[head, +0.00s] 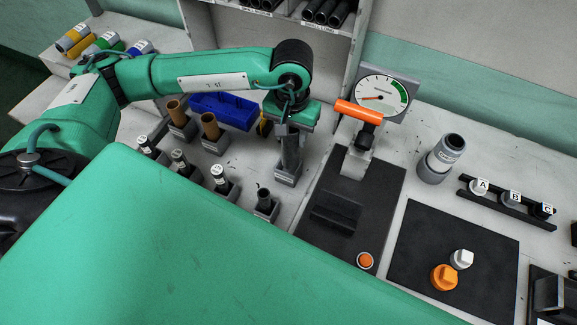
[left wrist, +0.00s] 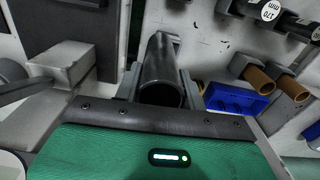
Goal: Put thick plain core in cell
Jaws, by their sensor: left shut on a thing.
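A thick plain dark core (head: 291,152) stands in a grey holder (head: 287,176) at the right end of the back row in the head view. My left gripper (head: 291,130) is above it, pointing down, and shut on its upper part. In the left wrist view, the dark core (left wrist: 160,72) sits between the two fingers of my left gripper (left wrist: 160,88), with its open end towards the camera. I cannot tell whether its lower end is still seated in the holder. My right gripper is not in view.
Two brown cores (head: 211,127) and a blue bin (head: 222,110) stand left of the gripper. Several thin cores (head: 220,180) stand in front. To the right are a black plate (head: 378,185) with a block, an orange-handled lever (head: 358,112) and a dial (head: 382,94).

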